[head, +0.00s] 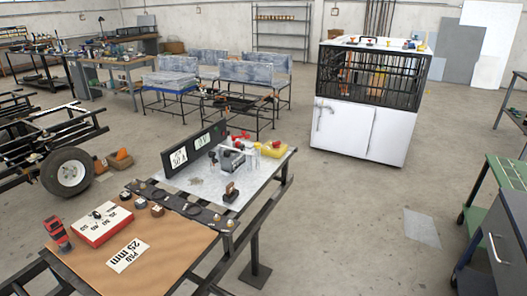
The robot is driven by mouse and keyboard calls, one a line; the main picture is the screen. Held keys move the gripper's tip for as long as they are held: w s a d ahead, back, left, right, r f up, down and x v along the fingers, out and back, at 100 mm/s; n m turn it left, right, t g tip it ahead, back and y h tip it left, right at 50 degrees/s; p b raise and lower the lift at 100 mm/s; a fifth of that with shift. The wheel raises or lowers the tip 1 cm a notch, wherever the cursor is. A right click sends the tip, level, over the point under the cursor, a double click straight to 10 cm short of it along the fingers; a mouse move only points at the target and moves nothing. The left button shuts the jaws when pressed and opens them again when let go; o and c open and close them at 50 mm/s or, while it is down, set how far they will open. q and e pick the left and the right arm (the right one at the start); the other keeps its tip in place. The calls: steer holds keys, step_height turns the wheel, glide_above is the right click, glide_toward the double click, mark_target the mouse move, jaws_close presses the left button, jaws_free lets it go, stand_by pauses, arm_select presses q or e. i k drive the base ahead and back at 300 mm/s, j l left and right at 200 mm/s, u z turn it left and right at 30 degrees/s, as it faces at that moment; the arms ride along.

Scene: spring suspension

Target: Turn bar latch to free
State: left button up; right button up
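No part that I can surely name as the bar latch stands out at this size. A small metal fixture (231,158) with a pale frame and dark blocks stands on the grey metal plate (196,182) of the near workbench. A white cabinet (345,131) with a barred black upper cage stands at the back right, and a bent pale handle (318,116) shows at its front left. Whether either one carries the latch, I cannot tell. Neither of my grippers is in view.
The workbench's brown mat (165,240) holds a red-and-white box (103,223), a "25 mm" card (128,256) and a red handheld device (57,233). A dark strip (178,203) bears several small parts. A wheeled trailer frame (68,172) stands left. Floor right of the bench is mostly clear.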

mark_target(257, 146)
steer(key=i+u, duration=0.1)
steer(key=u, duration=0.3)
steer(key=i+l+u, duration=0.1)
steer(key=u, duration=0.25)
steer(key=i+l+u, duration=0.4)
steer(key=l+u, duration=0.15)
steer(key=l, duration=0.15)
steer(key=i+l+u, duration=0.25)
steer(key=l, duration=0.15)
steer(key=l+u, duration=0.3)
steer(key=l, duration=0.1)
